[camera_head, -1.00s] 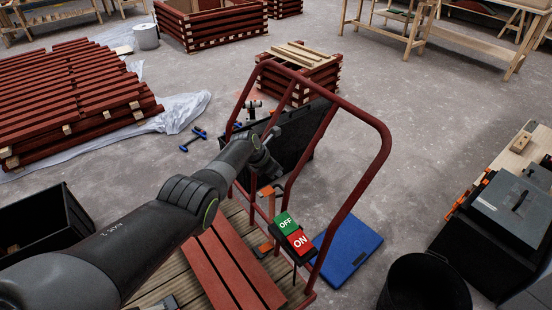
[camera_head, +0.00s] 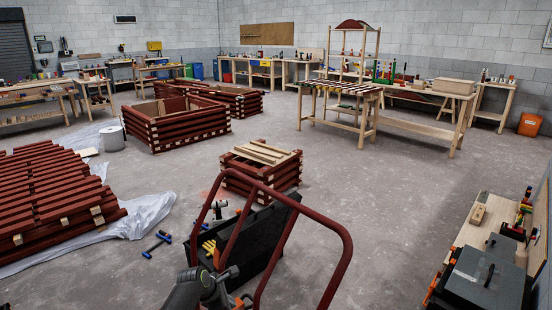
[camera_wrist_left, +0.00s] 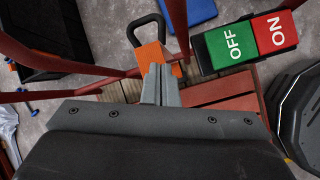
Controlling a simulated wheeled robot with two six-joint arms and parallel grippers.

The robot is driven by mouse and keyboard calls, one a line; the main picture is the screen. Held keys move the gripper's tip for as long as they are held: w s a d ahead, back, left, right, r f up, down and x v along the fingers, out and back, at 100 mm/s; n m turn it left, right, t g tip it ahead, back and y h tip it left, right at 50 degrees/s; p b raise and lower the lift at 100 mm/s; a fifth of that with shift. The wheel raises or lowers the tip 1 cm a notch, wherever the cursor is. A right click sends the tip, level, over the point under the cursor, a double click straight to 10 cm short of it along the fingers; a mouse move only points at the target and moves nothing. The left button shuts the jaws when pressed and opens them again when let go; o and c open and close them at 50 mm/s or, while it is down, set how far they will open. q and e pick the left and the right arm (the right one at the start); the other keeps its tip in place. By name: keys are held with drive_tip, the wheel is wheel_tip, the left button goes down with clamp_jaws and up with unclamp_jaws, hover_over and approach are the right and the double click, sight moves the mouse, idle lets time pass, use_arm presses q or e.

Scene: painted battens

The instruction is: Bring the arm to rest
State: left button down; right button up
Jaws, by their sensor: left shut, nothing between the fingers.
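My left arm comes in at the bottom of the head view, and its gripper (camera_head: 226,278) is partly cut off there, close to the dark red tube frame (camera_head: 338,258). In the left wrist view the gripper's two fingers (camera_wrist_left: 160,80) are together with nothing between them. Behind the fingertips shows an orange piece (camera_wrist_left: 152,54) with a black loop handle; I cannot tell whether they touch. A green OFF and red ON switch block (camera_wrist_left: 250,40) lies to the right of the fingers, apart from them. My right gripper is in neither view.
A black open crate (camera_head: 262,248) stands behind the tube frame. Stacked red battens (camera_head: 45,195) lie at left, and a square batten stack (camera_head: 262,172) stands at centre. A bench with a grey case (camera_head: 485,278) is at right. Grey floor is clear at centre right.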

use_arm(q)
drive_tip(key=s+a+f+m+y, duration=0.15)
drive_tip(key=s+a+m, duration=0.4)
drive_tip(key=s, duration=0.55)
drive_tip(key=s+a+f+m+y, duration=0.15)
drive_tip(key=s+a+m, duration=0.45)
drive_tip(key=s, duration=0.6)
drive_tip(key=s+a+r+m+y, duration=0.2)
drive_tip(key=s+r+m, duration=0.3)
drive_tip(key=s, duration=0.6)
drive_tip(key=s+a+r+m+y, duration=0.15)
drive_tip(key=s+r+m, duration=0.35)
drive_tip(key=s, duration=0.6)
wheel_tip(320, 180, down, 21)
drive_tip(key=a+g+p, duration=0.2)
drive_tip(key=a, duration=0.1)
drive_tip(key=s+d+f+g+h+p, duration=0.1)
drive_tip(key=s+d+f+p, duration=0.1)
drive_tip(key=s+f, duration=1.3)
drive_tip(key=shift+s+f, duration=0.15)
